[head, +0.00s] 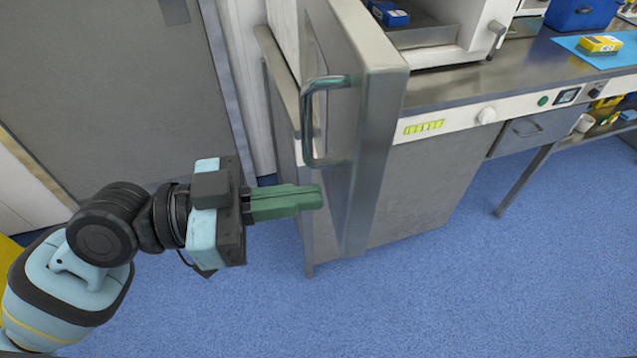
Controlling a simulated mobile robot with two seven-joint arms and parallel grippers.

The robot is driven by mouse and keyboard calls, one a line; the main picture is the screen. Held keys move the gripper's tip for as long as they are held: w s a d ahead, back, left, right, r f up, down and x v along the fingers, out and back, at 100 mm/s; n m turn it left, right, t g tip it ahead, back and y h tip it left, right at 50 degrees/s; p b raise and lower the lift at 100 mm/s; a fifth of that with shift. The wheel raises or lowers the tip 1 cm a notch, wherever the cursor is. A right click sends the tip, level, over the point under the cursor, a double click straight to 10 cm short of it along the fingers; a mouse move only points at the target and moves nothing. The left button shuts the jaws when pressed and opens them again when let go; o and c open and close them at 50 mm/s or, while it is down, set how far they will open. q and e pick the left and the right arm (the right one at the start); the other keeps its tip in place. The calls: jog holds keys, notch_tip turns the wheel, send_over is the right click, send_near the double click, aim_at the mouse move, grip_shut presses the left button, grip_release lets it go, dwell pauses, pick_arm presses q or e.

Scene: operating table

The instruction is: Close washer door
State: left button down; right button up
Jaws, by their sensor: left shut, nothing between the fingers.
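The washer door (377,110) is a grey metal panel that stands open, swung out from the cabinet and seen nearly edge-on. A greenish metal bar handle (308,125) is fixed to its left face. The washer cabinet (425,185) is behind it and to the right. My left gripper (320,197) comes in from the left with its green fingers shut and empty. Its tips are just left of the door's lower part, below the handle. I cannot tell whether they touch the door. My right gripper is not in view.
A steel counter (470,85) runs to the right, with a white appliance (465,45), a blue box (580,14) and a yellow box (600,44) on it. A grey room door (110,90) is at the left. The blue floor (480,290) in front is clear.

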pick_arm(q)
jog(key=shift+w+d+p, duration=0.2)
jog(key=shift+d+p, duration=0.15)
jog(key=shift+d, duration=0.9)
jog(key=shift+d, duration=0.1)
